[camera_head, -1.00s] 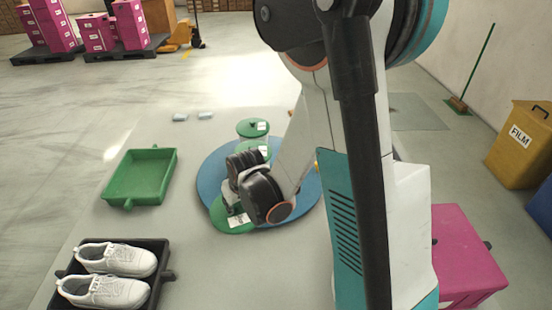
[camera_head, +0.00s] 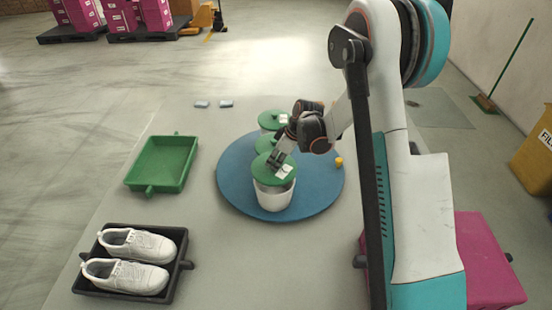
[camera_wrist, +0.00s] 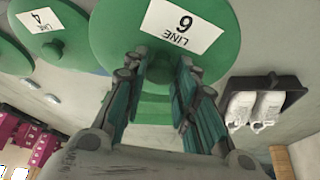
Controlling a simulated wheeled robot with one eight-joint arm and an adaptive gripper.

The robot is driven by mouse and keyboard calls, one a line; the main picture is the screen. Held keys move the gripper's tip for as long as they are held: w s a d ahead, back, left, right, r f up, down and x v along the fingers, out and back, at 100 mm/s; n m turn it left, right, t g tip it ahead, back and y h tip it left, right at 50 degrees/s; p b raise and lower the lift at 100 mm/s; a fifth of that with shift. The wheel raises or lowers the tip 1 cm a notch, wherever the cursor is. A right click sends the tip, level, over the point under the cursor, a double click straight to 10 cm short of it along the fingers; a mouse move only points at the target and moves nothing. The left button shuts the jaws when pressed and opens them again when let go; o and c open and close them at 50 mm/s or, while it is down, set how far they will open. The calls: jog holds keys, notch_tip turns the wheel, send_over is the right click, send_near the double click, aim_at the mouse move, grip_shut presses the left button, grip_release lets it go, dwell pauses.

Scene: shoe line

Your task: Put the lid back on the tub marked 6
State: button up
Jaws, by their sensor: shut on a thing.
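My gripper (camera_head: 277,164) is shut on the knob of a green round lid (camera_head: 268,171). The lid's white label reads LINE and a digit that looks like 6 in the wrist view (camera_wrist: 182,25), where the fingers (camera_wrist: 160,75) close from both sides. A white open-topped tub (camera_head: 273,198) stands upright on the blue round mat or turntable (camera_head: 232,180), directly under the lid. I cannot tell whether the lid rests on the rim or hovers just above it. The tub's own marking is not visible.
Two more green-lidded tubs (camera_head: 270,119) stand behind; a lid marked 4 (camera_wrist: 50,35) shows in the wrist view. A green tray (camera_head: 160,162) and a black tray (camera_head: 180,277) with white shoes (camera_head: 130,276) lie left. A small yellow thing (camera_head: 339,162) sits right.

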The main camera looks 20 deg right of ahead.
jog(key=shift+f+b, duration=1.7)
jog(key=shift+f, duration=1.15)
jog(key=shift+f+b, duration=0.15)
jog(key=shift+b, duration=0.65)
dwell(0.4)
jog(key=o, duration=1.2)
jog(key=shift+c, duration=0.2)
jog(key=shift+o, duration=0.2)
jog(key=o, duration=0.4)
jog(key=shift+o, duration=0.2)
